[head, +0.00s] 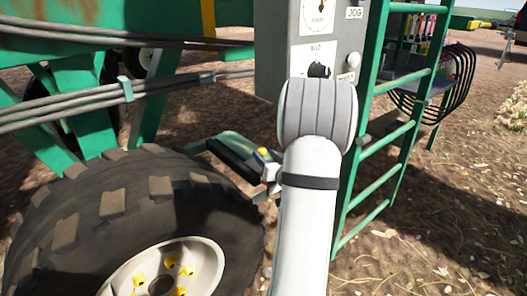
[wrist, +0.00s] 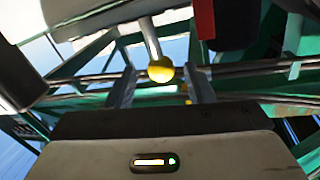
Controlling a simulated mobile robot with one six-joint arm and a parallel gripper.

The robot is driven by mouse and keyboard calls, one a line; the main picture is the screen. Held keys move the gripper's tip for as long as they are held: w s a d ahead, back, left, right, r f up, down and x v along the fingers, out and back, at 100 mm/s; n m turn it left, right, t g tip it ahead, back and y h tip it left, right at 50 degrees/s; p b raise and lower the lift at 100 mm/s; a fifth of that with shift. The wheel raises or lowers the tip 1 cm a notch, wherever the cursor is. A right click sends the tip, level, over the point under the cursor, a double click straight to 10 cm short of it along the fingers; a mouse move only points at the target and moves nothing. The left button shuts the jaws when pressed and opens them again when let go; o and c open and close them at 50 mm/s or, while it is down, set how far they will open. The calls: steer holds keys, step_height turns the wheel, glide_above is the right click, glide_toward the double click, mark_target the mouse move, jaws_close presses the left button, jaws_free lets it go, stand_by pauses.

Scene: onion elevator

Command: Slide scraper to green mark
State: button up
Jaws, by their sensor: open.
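A yellow ball knob (wrist: 161,70) on a pale rod shows in the wrist view, in line with the gap between my fingers. It is likely the scraper's handle, but the scraper itself cannot be made out. My gripper (wrist: 161,88) is open, with one finger on each side of the knob. I cannot tell whether either finger touches it. In the head view the yellow knob (head: 263,152) sits beside my gripper (head: 268,180), which is partly hidden by my arm. A red piece (wrist: 205,20) hangs right of the rod. I cannot make out a green mark.
A large tyre (head: 130,215) stands at the lower left. A grey control box (head: 275,55) with dials is above my wrist. A green ladder (head: 385,140) stands close on the right. Hoses (head: 60,115) cross the green frame at left. Straw-strewn ground is open at far right.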

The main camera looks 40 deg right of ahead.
steer(key=s, duration=0.2)
steer(key=s+a, duration=0.1)
steer(key=s, duration=0.1)
steer(key=shift+s+p, duration=0.3)
steer(key=shift+p, duration=0.1)
steer(key=shift+d, duration=0.1)
